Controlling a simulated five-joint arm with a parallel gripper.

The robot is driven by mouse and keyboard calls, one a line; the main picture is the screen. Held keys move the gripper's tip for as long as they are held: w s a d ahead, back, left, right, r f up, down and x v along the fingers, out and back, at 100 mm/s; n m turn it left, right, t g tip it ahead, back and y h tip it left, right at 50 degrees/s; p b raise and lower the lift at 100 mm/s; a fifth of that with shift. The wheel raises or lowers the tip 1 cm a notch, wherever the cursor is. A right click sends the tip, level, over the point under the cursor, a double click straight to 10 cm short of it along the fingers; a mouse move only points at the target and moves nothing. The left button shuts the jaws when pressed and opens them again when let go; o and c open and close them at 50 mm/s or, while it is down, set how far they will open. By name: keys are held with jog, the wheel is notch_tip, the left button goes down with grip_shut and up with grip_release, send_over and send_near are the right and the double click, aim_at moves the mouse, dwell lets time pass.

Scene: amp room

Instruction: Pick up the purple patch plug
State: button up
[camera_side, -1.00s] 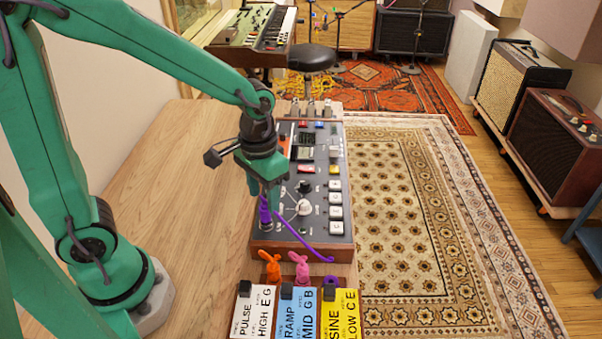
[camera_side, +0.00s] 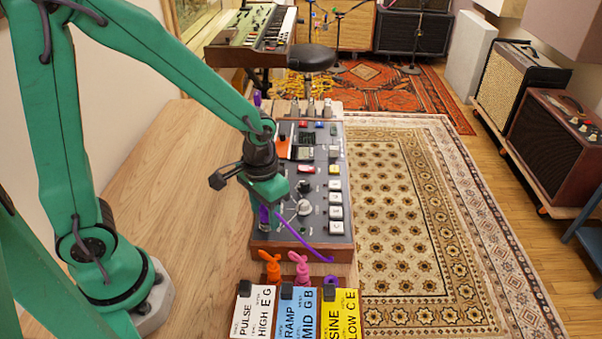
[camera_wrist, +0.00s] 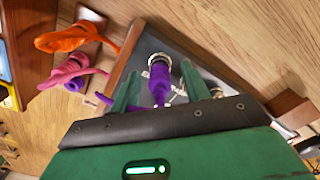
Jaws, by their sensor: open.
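The purple patch plug (camera_side: 264,216) stands upright at the near left corner of the grey synth panel (camera_side: 318,222). In the wrist view the purple plug (camera_wrist: 160,88) shows with its end at a metal ring on the panel. My gripper (camera_side: 264,224) points down over it, and the fingers partly hide it in the side view. In the wrist view my gripper (camera_wrist: 160,72) is open, with one green finger on each side of the plug and a visible gap on both sides. A purple cable (camera_side: 312,247) runs right across the panel's near edge.
An orange plug (camera_side: 271,264) and a pink plug (camera_side: 300,264) stand close in front, behind white, blue and yellow cards (camera_side: 297,312). Knobs, including a white one (camera_side: 304,207), lie right of my gripper. The wooden table (camera_side: 190,190) is clear to the left.

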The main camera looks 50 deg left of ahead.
grip_shut()
jog(key=shift+r, duration=0.15)
jog(key=shift+r, duration=0.7)
jog(key=r, duration=0.2)
jog(key=shift+s+d+r, duration=0.1)
jog(key=shift+d+r, duration=0.1)
jog(key=shift+r, duration=0.2)
jog(key=s+d+r, duration=0.6)
jog(key=s+d, duration=0.1)
jog(key=d, duration=0.1)
jog(key=shift+s+d+r, duration=0.2)
jog(key=shift+s+r, duration=0.05)
jog(key=shift+r, duration=0.05)
jog(key=shift+w+d, duration=0.1)
